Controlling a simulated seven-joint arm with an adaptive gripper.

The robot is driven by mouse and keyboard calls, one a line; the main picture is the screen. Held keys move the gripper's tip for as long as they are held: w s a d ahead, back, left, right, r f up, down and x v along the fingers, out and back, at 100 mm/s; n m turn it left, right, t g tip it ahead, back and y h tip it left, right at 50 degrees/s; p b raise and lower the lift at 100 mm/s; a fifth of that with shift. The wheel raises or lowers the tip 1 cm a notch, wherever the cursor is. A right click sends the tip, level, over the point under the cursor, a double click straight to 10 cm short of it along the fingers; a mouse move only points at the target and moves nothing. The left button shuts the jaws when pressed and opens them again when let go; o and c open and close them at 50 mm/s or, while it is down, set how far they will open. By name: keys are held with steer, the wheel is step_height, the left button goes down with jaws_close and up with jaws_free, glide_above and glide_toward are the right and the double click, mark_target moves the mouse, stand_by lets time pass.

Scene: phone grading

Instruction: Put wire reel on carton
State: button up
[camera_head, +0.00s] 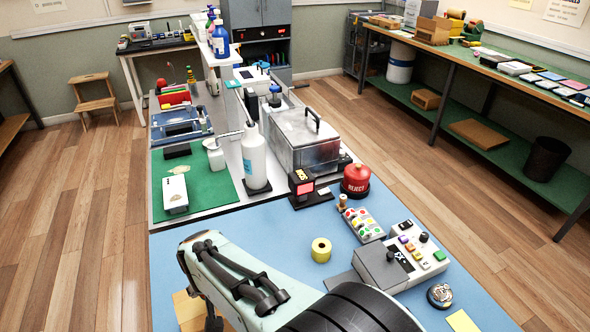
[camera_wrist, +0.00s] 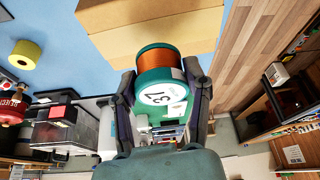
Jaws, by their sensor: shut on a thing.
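The wire reel (camera_wrist: 158,62), with green flanges, orange-copper winding and a white label, is between the fingers of my gripper (camera_wrist: 160,78) in the wrist view. The gripper is shut on it. The carton (camera_wrist: 150,22), plain tan cardboard, lies just beyond the reel at the top of the wrist view. The reel overlaps its edge in the picture; I cannot tell whether they touch. In the head view a corner of the carton (camera_head: 187,312) shows at the lower left of my arm, which hides the rest of it. The reel and the fingertips are hidden there.
The blue bench (camera_head: 290,240) holds a yellow tape roll (camera_head: 321,250), a grey button box (camera_head: 412,252), a red reject can (camera_head: 356,180) and a small display (camera_head: 302,186). Bare blue surface lies around the tape roll. A wood floor (camera_head: 90,230) lies left of the bench.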

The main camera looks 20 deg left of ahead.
steer(key=shift+w+a+f, duration=0.15)
steer(key=shift+a+f, duration=0.1)
steer(key=shift+f, duration=0.1)
steer(key=shift+a+f, duration=0.1)
steer(key=shift+f, duration=1.55)
steer(key=o, duration=1.1)
steer(key=shift+f, duration=0.15)
